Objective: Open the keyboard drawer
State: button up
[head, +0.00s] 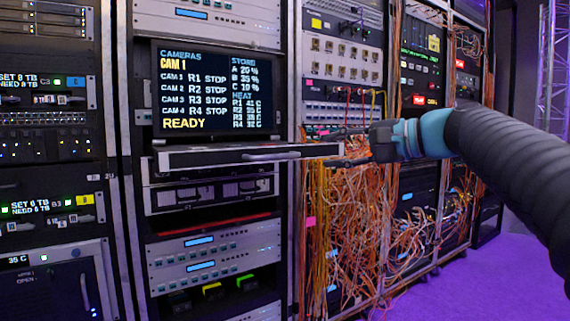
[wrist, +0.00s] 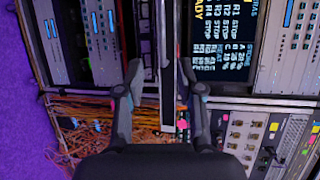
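My gripper (head: 327,148) is at the drawer's right end, fingers pointing left, one above and one below the front's level. In the wrist view my gripper (wrist: 160,76) is open, and the drawer's pale edge (wrist: 167,60) runs between the spread fingers. Whether either finger touches it cannot be told. The keyboard is not visible.
The monitor (head: 215,88) is just above the drawer. Orange cables (head: 360,210) hang in the rack behind and below my gripper. Rack units (head: 215,250) fill the space below the drawer. Purple floor (head: 490,285) is clear at the lower right.

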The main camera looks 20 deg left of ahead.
aim_at(279, 157)
jog(key=x, duration=1.3)
jog(key=shift+w+a+r, duration=0.1)
jog(key=shift+a+r, duration=0.05)
jog(key=shift+a, duration=0.3)
grip_shut()
